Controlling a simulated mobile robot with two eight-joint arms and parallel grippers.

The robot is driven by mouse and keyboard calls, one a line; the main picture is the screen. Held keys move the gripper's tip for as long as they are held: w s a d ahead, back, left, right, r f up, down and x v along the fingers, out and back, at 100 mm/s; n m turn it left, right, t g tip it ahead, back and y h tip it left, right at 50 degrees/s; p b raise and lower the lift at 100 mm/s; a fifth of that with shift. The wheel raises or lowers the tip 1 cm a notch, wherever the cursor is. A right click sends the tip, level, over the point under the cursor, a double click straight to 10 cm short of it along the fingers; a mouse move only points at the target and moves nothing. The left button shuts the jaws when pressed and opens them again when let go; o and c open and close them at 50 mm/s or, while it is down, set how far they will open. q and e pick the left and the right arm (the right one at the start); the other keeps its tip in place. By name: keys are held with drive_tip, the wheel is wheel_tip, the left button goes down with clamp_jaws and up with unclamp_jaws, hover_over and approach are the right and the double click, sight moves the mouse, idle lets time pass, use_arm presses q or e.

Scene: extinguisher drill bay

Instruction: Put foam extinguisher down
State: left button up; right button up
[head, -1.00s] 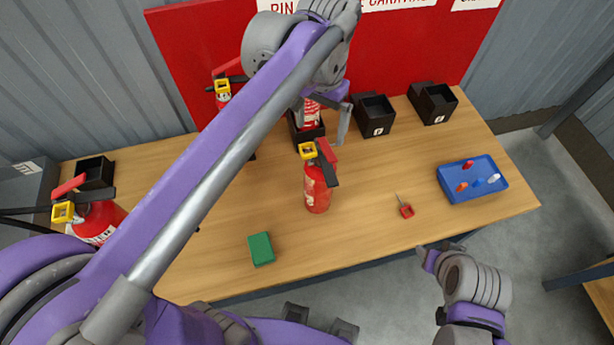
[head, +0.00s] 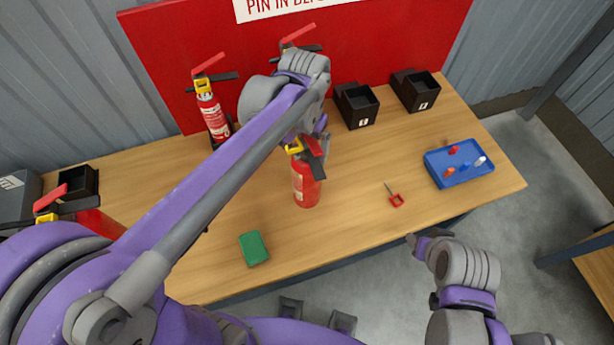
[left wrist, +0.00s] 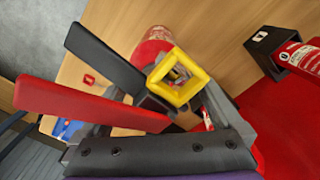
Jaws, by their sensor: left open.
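A red extinguisher (head: 306,190) with a yellow collar, a red lever and a black handle stands upright on the middle of the table. I cannot read its label, so I cannot tell if it is the foam one. My left gripper (head: 318,136) is open just behind and above its head, partly hidden by my arm. In the left wrist view, the extinguisher's yellow collar (left wrist: 180,76) and levers are close to the gripper, and its red body (left wrist: 153,45) shows beyond. My right gripper (head: 420,242) is off the table's front edge; its jaws are unclear.
Another extinguisher (head: 214,118) stands at the back left, and one lever (head: 299,33) shows behind my arm. Two black boxes (head: 356,106) (head: 416,90), a blue tray (head: 459,177), a red pin (head: 396,199) and a green block (head: 253,248) are on the table.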

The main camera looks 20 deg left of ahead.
use_arm(q)
drive_tip(key=shift+f, duration=0.1)
drive_tip(key=shift+c, duration=0.3)
drive_tip(key=shift+s, duration=0.1)
clamp_jaws()
